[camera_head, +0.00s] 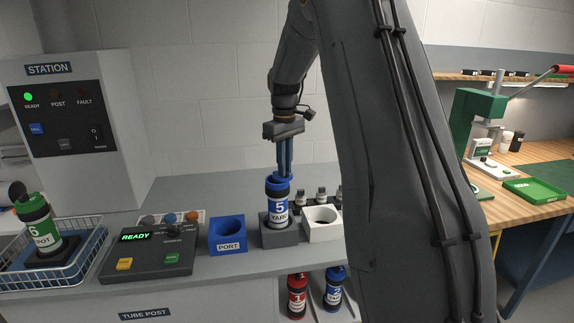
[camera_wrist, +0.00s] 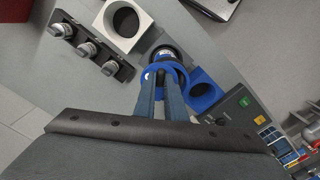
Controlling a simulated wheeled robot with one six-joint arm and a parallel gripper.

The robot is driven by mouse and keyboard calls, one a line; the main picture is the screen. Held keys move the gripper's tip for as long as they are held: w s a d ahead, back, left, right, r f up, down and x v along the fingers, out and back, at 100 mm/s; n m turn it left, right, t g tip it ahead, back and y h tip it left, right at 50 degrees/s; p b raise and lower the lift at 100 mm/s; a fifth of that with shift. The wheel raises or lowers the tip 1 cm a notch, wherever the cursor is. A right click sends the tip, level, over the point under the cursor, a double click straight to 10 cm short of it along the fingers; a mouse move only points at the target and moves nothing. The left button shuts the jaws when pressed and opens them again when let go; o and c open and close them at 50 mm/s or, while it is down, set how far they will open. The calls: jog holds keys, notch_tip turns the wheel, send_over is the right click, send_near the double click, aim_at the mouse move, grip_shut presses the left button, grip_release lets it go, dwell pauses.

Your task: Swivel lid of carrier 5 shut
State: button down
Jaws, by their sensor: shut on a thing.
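Carrier 5 (camera_head: 277,207) is a blue and black tube with a white label reading 5 YARD. It stands upright in a dark grey holder (camera_head: 279,236). My gripper (camera_head: 285,172) points straight down at its blue top, with the fingers close together. In the wrist view the fingertips (camera_wrist: 160,74) meet over the blue ring-shaped top (camera_wrist: 174,70) and close on a small dark part there. I take this to be part of the lid of carrier 5, but the fingers hide it. Whether the lid lies fully over the mouth cannot be told.
A blue PORT block (camera_head: 228,235) stands left of the holder, a white socket block (camera_head: 322,224) right of it. The control box (camera_head: 150,255) shows READY. Red and blue carriers stand below.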

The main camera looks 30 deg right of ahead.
aim_at(278, 178)
jog(key=a+m, duration=0.1)
jog(key=m, duration=0.1)
jog(key=a+m, duration=0.1)
jog(key=m, duration=0.2)
jog(key=shift+a+m, duration=0.1)
jog(key=shift+m, duration=0.2)
dwell(0.4)
jog(key=c, duration=1.8)
grip_release()
jog(key=shift+r, duration=0.1)
notch_tip(278, 178, up, 8)
jog(key=b, duration=0.2)
jog(key=shift+f+b, duration=0.2)
jog(key=shift+b, duration=0.2)
